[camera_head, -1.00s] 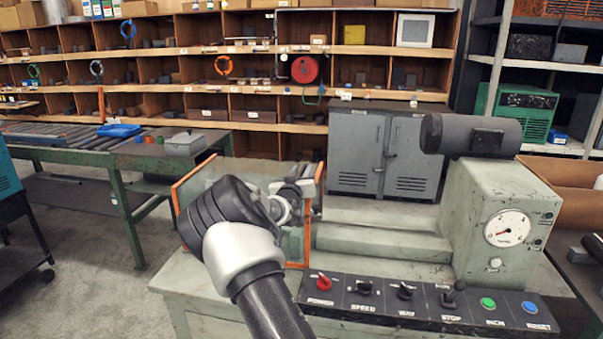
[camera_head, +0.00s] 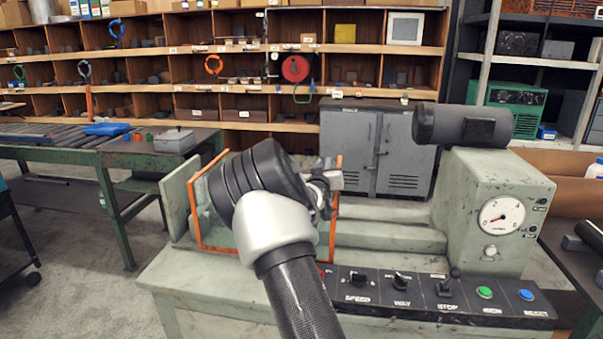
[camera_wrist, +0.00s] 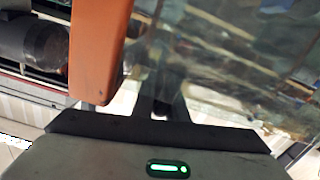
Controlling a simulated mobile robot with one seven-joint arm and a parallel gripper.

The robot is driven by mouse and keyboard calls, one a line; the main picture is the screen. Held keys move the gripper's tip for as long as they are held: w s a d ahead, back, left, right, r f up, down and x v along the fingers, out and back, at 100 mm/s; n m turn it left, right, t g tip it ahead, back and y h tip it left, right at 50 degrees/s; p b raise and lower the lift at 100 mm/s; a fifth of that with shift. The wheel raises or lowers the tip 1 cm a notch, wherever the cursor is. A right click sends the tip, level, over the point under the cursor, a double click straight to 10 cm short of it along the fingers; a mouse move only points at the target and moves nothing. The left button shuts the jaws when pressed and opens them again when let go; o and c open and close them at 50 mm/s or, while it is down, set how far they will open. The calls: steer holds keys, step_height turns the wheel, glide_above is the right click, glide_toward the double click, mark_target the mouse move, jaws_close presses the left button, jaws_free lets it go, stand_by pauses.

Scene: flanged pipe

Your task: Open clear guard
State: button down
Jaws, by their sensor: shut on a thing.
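The clear guard (camera_head: 214,237) is a see-through panel with orange end frames, standing on the bed of a grey-green machine. Its right orange frame (camera_head: 334,212) is upright just right of my gripper's wrist. My gripper (camera_head: 328,186) is at the guard's right end, mostly hidden behind my own arm in the head view. In the wrist view, my gripper (camera_wrist: 162,108) has its dark fingers close together against the clear panel (camera_wrist: 215,60), beside the orange frame (camera_wrist: 100,50). It is shut on the guard; the exact part held is unclear.
A control panel (camera_head: 430,296) with knobs and buttons runs along the machine's front. The stepped bed (camera_head: 385,238) right of the guard is clear up to the gauge housing (camera_head: 495,215). A grey plate (camera_head: 180,200) stands left of the guard. Grey cabinets (camera_head: 375,150) are behind.

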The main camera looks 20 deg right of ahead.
steer(key=s+d+b, duration=0.2)
steer(key=s+d, duration=0.7)
steer(key=d, duration=0.4)
steer(key=s+d+b, duration=0.2)
steer(key=s+d, duration=0.7)
steer(key=d, duration=0.5)
steer(key=shift+s, duration=0.2)
steer(key=c, duration=1.8)
jaws_free()
steer(key=shift+d, duration=0.1)
steer(key=v, duration=1.7)
steer(key=shift+s, duration=0.15)
